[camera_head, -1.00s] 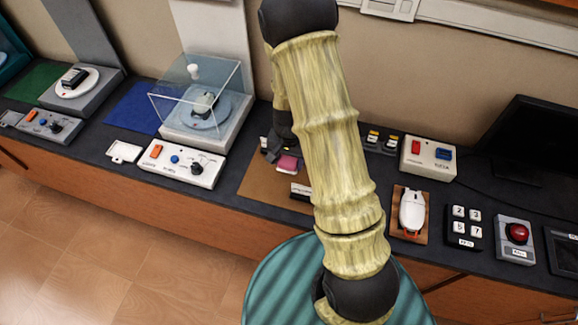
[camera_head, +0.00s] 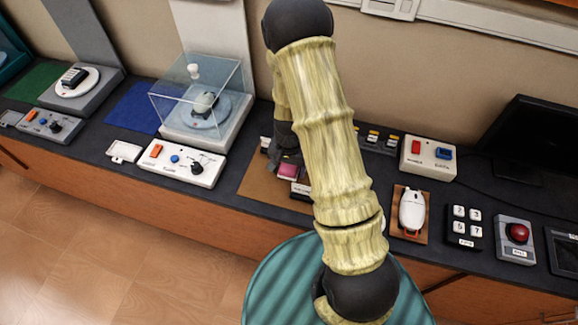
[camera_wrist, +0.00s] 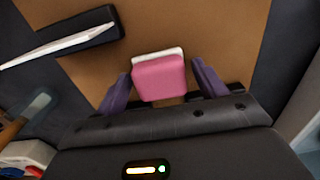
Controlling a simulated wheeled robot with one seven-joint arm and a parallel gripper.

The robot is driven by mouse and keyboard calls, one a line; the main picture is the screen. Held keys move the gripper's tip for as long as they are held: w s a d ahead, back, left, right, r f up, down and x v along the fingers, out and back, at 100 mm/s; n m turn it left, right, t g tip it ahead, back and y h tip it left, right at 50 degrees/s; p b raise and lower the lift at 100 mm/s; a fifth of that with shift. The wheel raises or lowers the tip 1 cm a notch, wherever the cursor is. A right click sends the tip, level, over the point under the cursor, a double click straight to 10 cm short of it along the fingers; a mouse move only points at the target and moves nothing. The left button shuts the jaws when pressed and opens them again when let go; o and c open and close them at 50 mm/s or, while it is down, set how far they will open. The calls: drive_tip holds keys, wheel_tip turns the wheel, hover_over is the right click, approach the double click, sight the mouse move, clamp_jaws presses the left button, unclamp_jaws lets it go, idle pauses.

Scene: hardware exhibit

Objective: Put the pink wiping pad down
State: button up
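The pink wiping pad (camera_head: 287,171) is at the brown mat (camera_head: 262,184) on the dark counter, partly hidden by my arm in the head view. In the wrist view the pad (camera_wrist: 160,78), pink with a white layer along its far edge, is between my gripper's two purple fingers (camera_wrist: 162,88). The fingers are spread, with a narrow gap visible beside the pad on the right. The pad appears to lie flat over the brown mat (camera_wrist: 225,35); its underside is hidden. My gripper (camera_head: 286,158) is low over the mat in the head view.
A black item with a white strip (camera_wrist: 75,38) lies left of the pad in the wrist view. A clear-covered device (camera_head: 205,105) and a control box (camera_head: 180,163) stand left of the mat. A white mouse-like object (camera_head: 411,210) is on the right.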

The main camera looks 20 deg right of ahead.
sight(289, 167)
drive_tip(key=shift+o, duration=0.3)
drive_tip(key=shift+r, duration=0.1)
wheel_tip(289, 167, up, 12)
drive_tip(key=shift+s, duration=0.15)
idle(0.3)
drive_tip(key=shift+r, duration=0.1)
idle(0.4)
drive_tip(key=s+r+n+t, duration=0.2)
drive_tip(key=s+r+n, duration=0.4)
drive_tip(key=s+r, duration=0.3)
drive_tip(key=shift+s+a+r+n, duration=0.2)
drive_tip(key=shift+s+n, duration=0.2)
drive_tip(key=shift+s, duration=0.7)
drive_tip(key=shift+c, duration=0.3)
